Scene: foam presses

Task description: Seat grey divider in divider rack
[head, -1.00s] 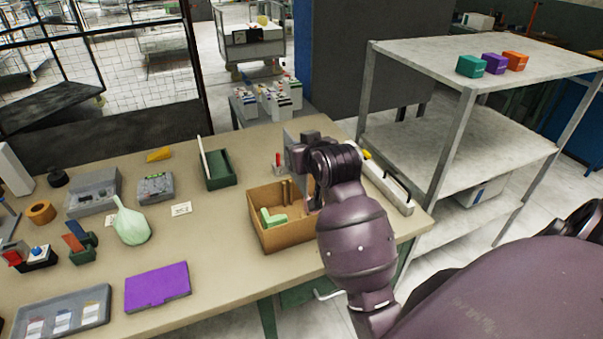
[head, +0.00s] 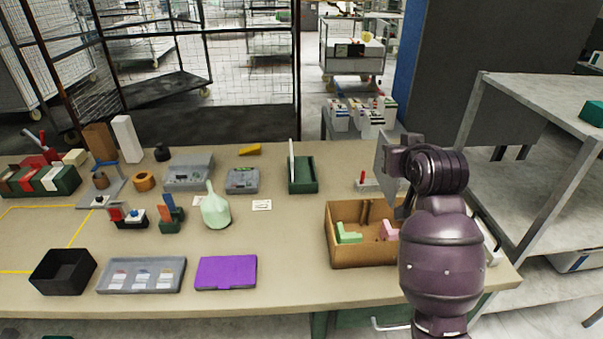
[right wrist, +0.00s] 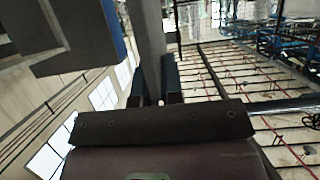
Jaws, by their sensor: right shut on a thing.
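The grey divider (head: 386,154) is a flat plate held upright in my right gripper (head: 399,150), above the back of the cardboard box and clear of the table. In the right wrist view the grey divider (right wrist: 149,42) stands between the two fingers of my right gripper (right wrist: 154,85). The divider rack (head: 304,177) appears to be the dark green tray at the back middle of the table, left of my gripper. A white plate (head: 292,160) stands upright at its left side. My left gripper is out of view.
A cardboard box (head: 366,251) with green and pink pieces stands below my right gripper. A small red-topped item (head: 363,180) stands between box and rack. A grey case (head: 242,180) and yellow wedge (head: 250,149) lie left of the rack. A shelf unit (head: 540,193) stands right.

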